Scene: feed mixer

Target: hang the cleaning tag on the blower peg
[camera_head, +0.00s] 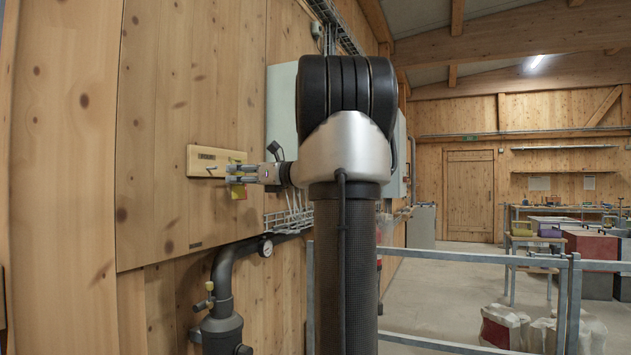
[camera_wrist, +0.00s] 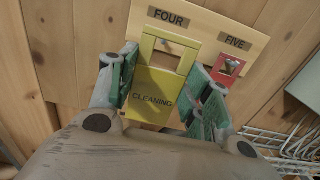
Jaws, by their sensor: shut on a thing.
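The yellow cleaning tag (camera_wrist: 153,102), lettered CLEANING, is between the green-padded fingers of my gripper (camera_wrist: 164,80), which is shut on it. The tag has a window-like opening near its top, with wood showing through. In the wrist view it lies in front of a pale wooden board (camera_wrist: 203,24) lettered FOUR and FIVE, below FOUR. A small peg-like tip shows near the top of the tag; I cannot tell whether it passes through the opening. No lettering reading blower is legible. In the head view my gripper (camera_head: 236,174) is at the wall board (camera_head: 200,160), with the tag (camera_head: 239,192) below the fingers.
A red tag (camera_wrist: 228,67) hangs under FIVE, close to my right finger. A wire tray (camera_wrist: 288,146) is at the lower right.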

